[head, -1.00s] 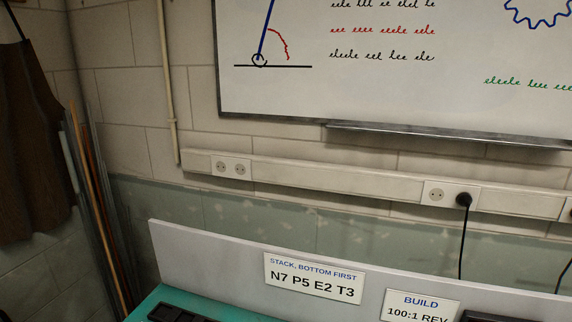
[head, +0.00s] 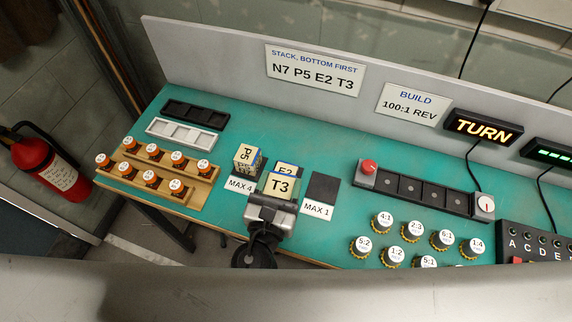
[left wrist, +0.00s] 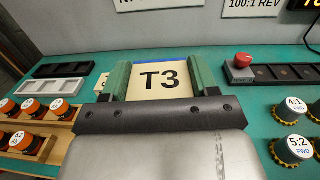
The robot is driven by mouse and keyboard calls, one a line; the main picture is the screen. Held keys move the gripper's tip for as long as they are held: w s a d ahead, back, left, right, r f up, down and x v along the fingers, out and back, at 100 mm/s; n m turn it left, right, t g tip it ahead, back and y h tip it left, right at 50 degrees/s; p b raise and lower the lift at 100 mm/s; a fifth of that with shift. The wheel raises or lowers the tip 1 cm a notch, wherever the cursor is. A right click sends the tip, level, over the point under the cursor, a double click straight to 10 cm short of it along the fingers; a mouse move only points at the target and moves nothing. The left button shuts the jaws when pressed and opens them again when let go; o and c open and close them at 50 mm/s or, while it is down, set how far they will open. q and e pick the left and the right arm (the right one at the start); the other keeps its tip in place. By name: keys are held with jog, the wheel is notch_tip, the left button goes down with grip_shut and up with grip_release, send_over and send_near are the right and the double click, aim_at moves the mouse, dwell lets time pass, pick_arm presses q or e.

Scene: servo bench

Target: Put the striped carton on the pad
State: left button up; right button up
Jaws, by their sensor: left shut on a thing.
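My left gripper (head: 279,188) is shut on a pale carton marked T3 (head: 281,186). In the left wrist view its two green fingers (left wrist: 160,82) flank the carton T3 (left wrist: 161,77), and a blue edge shows along its top. A carton marked E2 (head: 286,167) shows just behind T3, mostly hidden by it. A carton marked P5 (head: 248,158) stands to the left, behind the MAX 4 label (head: 240,185). A bare dark pad (head: 323,186) lies to the right, behind the MAX 1 label (head: 317,207). I cannot tell stripes on any carton. My right gripper is out of view.
A black slotted rail (head: 425,192) with a red knob lies right. Several yellow-rimmed pucks (head: 397,254) stand front right. A sign board (head: 215,60) closes the back.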

pick_arm(q)
jog(key=d+h, duration=0.1)
jog(key=d, duration=0.2)
jog(key=shift+s+d+m, duration=0.15)
jog(key=shift+s+m, duration=0.05)
jog(key=shift+m, duration=0.2)
jog(key=b, duration=0.3)
send_over(285, 171)
notch_tip(285, 171, down, 7)
jog(key=shift+f, duration=0.1)
notch_tip(285, 171, down, 3)
jog(key=shift+w+r+b, duration=0.15)
jog(key=shift+b, duration=0.65)
jog(key=shift+f, duration=0.35)
